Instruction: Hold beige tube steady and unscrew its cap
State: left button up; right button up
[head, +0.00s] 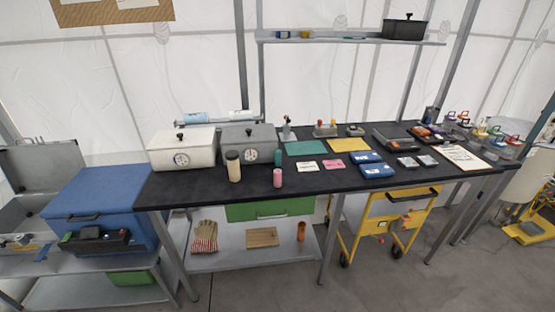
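The beige tube (233,167) stands upright on the black worktop, in front of the gap between the white box and the grey box. Its cap (232,155) sits at its top end; the thread is too small to make out. A short pink cylinder (278,179) stands to its right, and a teal cylinder (278,157) stands behind the pink one. Neither of my grippers shows in the head view, and nothing touches the tube.
The black worktop (205,190) has bare room along its front edge. A white box (182,152) and a grey box (247,137) with dials stand behind the tube. Blue cases (376,171) lie to the right. A blue cooler (98,196) stands left of the table.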

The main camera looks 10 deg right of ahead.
aim_at(234, 168)
jog(key=i+j+z, duration=0.15)
jog(key=j+z, duration=0.25)
jog(key=j, duration=0.45)
jog(key=j+z, duration=0.4)
jog(key=j, duration=0.4)
jog(key=k+j+z, duration=0.1)
jog(key=j+z, duration=0.3)
jog(key=j, duration=0.45)
